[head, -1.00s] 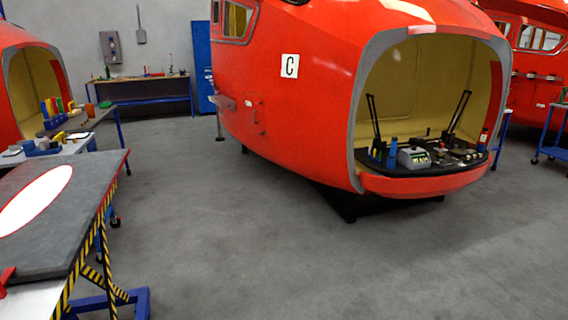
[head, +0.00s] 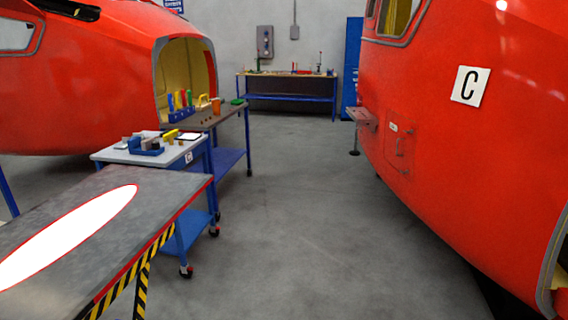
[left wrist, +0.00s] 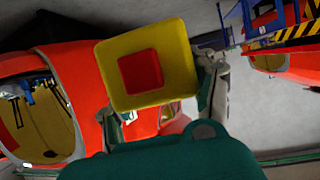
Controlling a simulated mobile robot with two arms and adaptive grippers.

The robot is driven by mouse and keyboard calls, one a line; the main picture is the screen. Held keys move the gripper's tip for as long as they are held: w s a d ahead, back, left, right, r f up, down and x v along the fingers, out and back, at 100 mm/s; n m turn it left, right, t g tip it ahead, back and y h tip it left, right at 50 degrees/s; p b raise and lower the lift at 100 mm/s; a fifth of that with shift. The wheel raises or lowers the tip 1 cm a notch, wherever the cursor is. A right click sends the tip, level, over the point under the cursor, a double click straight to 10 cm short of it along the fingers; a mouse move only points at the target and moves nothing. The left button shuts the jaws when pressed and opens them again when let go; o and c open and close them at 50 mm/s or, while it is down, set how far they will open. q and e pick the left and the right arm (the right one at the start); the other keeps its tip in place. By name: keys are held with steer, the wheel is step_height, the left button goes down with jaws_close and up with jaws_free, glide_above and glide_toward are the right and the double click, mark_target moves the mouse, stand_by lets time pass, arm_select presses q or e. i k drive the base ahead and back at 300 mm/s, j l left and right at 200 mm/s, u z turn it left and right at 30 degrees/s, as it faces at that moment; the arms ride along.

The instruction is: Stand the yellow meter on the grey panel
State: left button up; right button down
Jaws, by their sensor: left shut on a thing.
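The yellow meter (left wrist: 185,55), a boxy yellow block with a red square on its face, is in the left wrist view. My left gripper (left wrist: 163,90) is shut on it, with one finger at each side. The meter and gripper are not visible in the head view. The grey panel (head: 165,192) lies flat at the lower left of the head view, with a large white oval outlined in red on it. Its near left part is cut off by the frame. My right gripper is in neither view.
The panel rests on yellow-and-black striped legs (head: 142,282). A blue cart (head: 196,160) with a tray of tools stands just behind it. A dark workbench (head: 225,112) is beyond. A red nosecone marked C (head: 430,130) fills the right. The floor (head: 300,230) between is clear.

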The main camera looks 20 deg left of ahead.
mark_target(27, 297)
steer(key=i+u, duration=0.4)
steer(key=i+l+u, duration=0.2)
steer(key=i+u, duration=0.2)
steer(key=i+l+u, duration=0.4)
steer(key=i, duration=0.15)
steer(key=i+l+u, duration=0.65)
steer(key=u, duration=0.2)
steer(key=i+l+u, duration=0.2)
steer(key=u, duration=0.25)
steer(key=i+l+u, duration=0.1)
steer(key=l+u, duration=0.3)
steer(key=i+l+u, duration=0.1)
steer(key=l+u, duration=0.15)
steer(key=u, duration=0.2)
steer(key=l+u, duration=0.4)
